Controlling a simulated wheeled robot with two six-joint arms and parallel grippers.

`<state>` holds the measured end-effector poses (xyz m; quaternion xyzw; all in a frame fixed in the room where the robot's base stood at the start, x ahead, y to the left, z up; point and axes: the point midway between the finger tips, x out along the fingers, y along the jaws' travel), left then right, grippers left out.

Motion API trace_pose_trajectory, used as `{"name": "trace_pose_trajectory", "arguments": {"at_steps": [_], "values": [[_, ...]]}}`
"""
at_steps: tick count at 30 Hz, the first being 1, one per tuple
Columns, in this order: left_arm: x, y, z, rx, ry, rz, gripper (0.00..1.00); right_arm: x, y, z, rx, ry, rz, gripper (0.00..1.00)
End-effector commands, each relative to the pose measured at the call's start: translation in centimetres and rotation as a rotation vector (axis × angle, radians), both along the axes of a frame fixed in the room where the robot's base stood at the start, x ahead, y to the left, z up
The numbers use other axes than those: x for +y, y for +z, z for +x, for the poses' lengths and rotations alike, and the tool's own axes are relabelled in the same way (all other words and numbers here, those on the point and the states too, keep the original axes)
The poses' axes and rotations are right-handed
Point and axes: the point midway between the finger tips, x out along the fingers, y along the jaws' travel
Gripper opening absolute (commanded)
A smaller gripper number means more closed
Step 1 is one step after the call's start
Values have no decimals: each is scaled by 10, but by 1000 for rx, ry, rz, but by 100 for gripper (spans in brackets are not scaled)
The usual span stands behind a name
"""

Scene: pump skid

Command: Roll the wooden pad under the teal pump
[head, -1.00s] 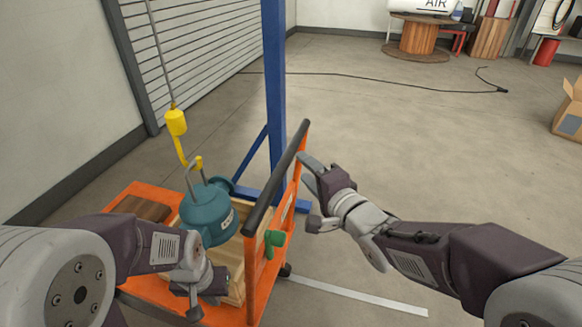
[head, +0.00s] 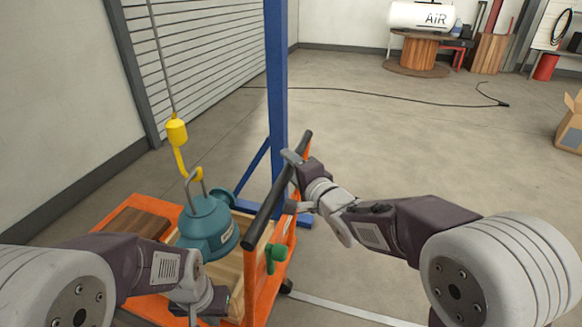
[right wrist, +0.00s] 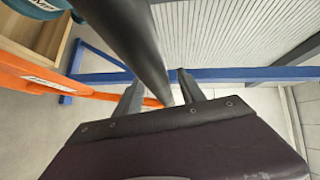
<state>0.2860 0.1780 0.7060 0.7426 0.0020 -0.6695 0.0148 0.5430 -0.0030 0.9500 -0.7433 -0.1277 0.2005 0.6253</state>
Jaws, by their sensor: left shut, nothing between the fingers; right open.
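The teal pump (head: 207,228) hangs upright by its bail from a yellow hook block (head: 177,133), above or on a pale wooden crate (head: 237,290); contact cannot be told. A dark brown wooden pad (head: 148,218) lies at the far left of the orange cart (head: 268,292). The cart's black push handle (head: 280,190) stands at its right end. My right gripper (head: 291,182) is open with a finger on each side of the handle; the right wrist view shows the handle (right wrist: 145,50) passing between the fingers (right wrist: 160,92). My left gripper (head: 205,307) is shut and empty, low in front of the crate.
A blue post (head: 277,90) with a blue foot (head: 300,220) stands just behind the cart. A green knob (head: 276,255) sits below the handle. A cable (head: 400,98) lies on the far floor. Floor to the right is mostly clear; a cardboard box (head: 570,130) stands there.

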Motion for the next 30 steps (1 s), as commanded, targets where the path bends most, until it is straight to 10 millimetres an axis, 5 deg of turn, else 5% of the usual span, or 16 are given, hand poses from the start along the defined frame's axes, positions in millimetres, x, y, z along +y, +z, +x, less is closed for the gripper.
{"name": "trace_pose_trajectory", "arguments": {"at_steps": [1, 5, 6, 30], "values": [[0, 0, 0, 0, 0, 0, 0, 0, 0, 0, 0, 0, 0, 38], [0, 0, 0, 0, 0, 0, 0, 0, 0, 0, 0, 0, 0, 2], [0, 0, 0, 0, 0, 0, 0, 0, 0, 0, 0, 0, 0, 0], [0, 0, 0, 0, 0, 0, 0, 0, 0, -1, 0, 0, -1, 0]]}}
